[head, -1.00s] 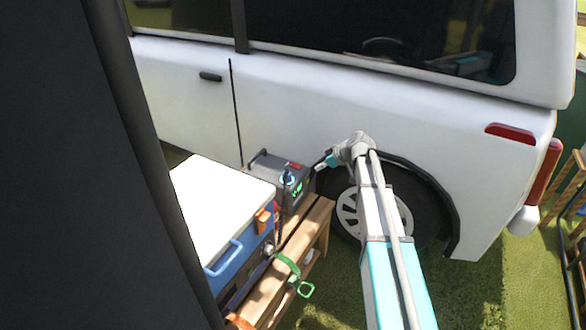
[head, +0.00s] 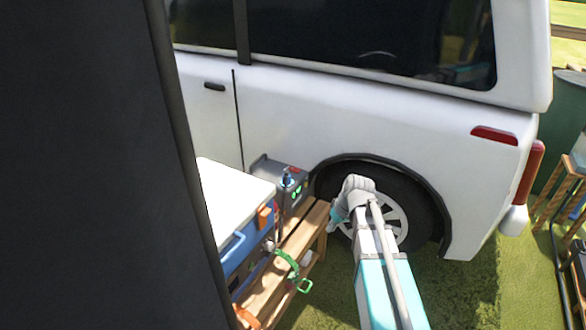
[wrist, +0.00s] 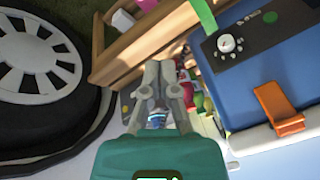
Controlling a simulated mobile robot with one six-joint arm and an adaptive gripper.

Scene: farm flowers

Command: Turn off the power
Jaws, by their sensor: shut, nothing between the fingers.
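My gripper (head: 334,222) is in front of the rear wheel, to the right of the bench and apart from the box. In the wrist view my gripper (wrist: 160,66) is shut and empty, pointing toward the bench. A black panel with a white round knob (wrist: 228,43) and a green disc shows there at upper right; I cannot tell whether it is a power control.
The wooden bench (head: 312,219) carries a blue cooler (head: 243,247) with a white lid and orange latch (wrist: 277,103). A green strap (head: 286,259) hangs at the bench's front. The wheel (wrist: 35,70) and white vehicle (head: 390,110) are close.

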